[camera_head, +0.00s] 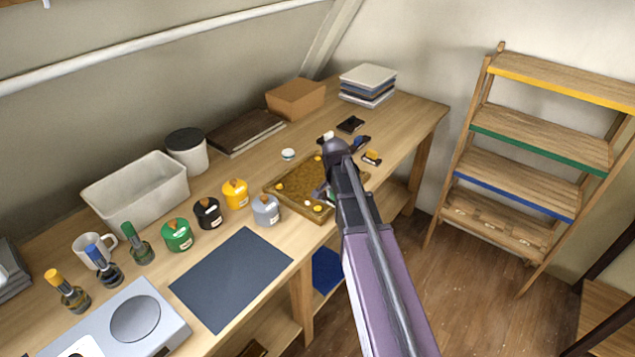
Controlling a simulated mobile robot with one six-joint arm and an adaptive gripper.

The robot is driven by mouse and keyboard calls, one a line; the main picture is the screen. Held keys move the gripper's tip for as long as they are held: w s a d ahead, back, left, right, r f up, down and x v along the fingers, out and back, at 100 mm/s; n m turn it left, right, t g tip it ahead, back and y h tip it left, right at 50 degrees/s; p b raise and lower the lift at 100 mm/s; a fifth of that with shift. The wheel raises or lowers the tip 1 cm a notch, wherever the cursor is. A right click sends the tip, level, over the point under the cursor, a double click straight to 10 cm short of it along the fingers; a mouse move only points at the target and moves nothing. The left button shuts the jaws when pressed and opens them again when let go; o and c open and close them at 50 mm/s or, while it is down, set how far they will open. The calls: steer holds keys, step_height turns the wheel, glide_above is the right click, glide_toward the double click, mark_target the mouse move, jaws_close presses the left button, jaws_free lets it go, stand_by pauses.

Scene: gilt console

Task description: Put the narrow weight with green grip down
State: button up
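My arm reaches in from the lower right, over the wooden tray (283,179) on the workbench. My gripper (322,192) is at its end, low over the tray and largely hidden by my own arm. Its fingers are too small and covered to tell whether they are open or shut. I cannot clearly make out a narrow weight with green grip at the gripper. The tray holds several small yellow pieces.
Round green (177,235), black (208,213), yellow (235,194) and grey (266,210) containers stand left of the tray. A green-topped bottle (137,243) stands farther left. The dark mat (232,278) is clear. A shelf rack (540,135) stands right.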

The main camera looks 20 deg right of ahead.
steer(key=shift+d, duration=0.1)
stand_by(0.3)
steer(key=w+a, duration=0.3)
steer(key=w+a+f+b, duration=0.1)
steer(key=w+a, duration=0.2)
steer(key=w, duration=0.1)
steer(key=w+a, duration=0.3)
steer(key=w, duration=0.1)
steer(key=shift+a+f, duration=0.15)
steer(key=shift+a, duration=0.15)
steer(key=shift+w, duration=0.15)
steer(key=shift+w+a, duration=0.2)
steer(key=shift+w+a+f+b, duration=0.1)
steer(key=shift+a+f+b, duration=0.05)
steer(key=shift+f+b, duration=0.4)
steer(key=shift+w+a+f+b, duration=0.1)
steer(key=shift+f+b, duration=0.35)
steer(key=shift+b, duration=0.2)
steer(key=shift+f+b, duration=0.85)
steer(key=shift+f, duration=0.15)
steer(key=o, duration=1.3)
